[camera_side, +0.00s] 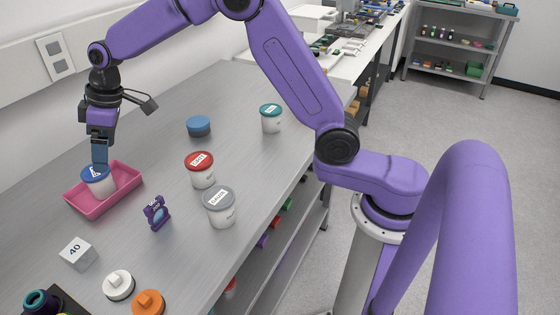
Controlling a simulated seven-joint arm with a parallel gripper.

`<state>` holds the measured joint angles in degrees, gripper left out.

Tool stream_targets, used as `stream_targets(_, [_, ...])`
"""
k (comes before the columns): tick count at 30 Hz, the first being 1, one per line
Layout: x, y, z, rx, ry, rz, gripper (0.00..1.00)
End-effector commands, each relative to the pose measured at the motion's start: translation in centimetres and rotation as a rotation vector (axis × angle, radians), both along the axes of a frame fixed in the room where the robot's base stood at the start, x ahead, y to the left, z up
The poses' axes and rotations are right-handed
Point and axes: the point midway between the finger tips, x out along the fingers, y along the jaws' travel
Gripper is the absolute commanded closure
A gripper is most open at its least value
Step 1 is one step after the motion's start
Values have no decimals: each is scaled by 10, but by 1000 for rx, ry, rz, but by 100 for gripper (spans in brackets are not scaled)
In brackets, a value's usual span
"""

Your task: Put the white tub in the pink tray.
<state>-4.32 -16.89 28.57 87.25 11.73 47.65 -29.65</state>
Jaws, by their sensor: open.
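A white tub with a blue lid (99,186) stands inside the pink tray (128,196). My gripper (100,166) is directly above it, pointing down, with its fingertips at the lid. My gripper is open; whether the fingers touch the tub is too small to tell. The fingers hide part of the lid. Other white-bodied tubs stand outside the tray: one with a red lid (202,171), one with a grey lid (220,207) and one with a teal lid (271,118).
A blue round piece (199,126) lies behind the tray. A purple stand-like object (156,212), a grey block marked 40 (78,254), a white knobbed disc (118,285) and an orange one (148,304) are nearer the front. Bench space between tray and tubs is clear.

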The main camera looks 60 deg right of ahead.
Motion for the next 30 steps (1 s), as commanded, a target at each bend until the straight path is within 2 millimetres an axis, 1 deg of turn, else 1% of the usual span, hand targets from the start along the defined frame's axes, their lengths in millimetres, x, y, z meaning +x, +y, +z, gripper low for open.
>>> stream_targets(1, [-16, 1, 4, -5, 10, 16, 10])
stream_targets(7, [-83, 1, 12, -36, 55, 72, 10])
stream_targets(11, [-128, -7, 15, -58, 82, 106, 10])
stream_targets(12, [-142, -10, 15, -67, 89, 117, 10])
stream_targets(14, [-163, -16, 16, -79, 99, 134, 10])
stream_targets(15, [-178, -21, 16, -87, 106, 144, 10])
stream_targets(17, [-199, -28, 15, -100, 115, 159, 10])
stream_targets(21, [-248, -50, 13, -132, 133, 197, 10])
stream_targets(23, [-269, -61, 12, -146, 140, 212, 10])
stream_targets(27, [-315, -89, 7, -182, 152, 250, 10])
stream_targets(30, [-345, -110, 2, -206, 157, 273, 10])
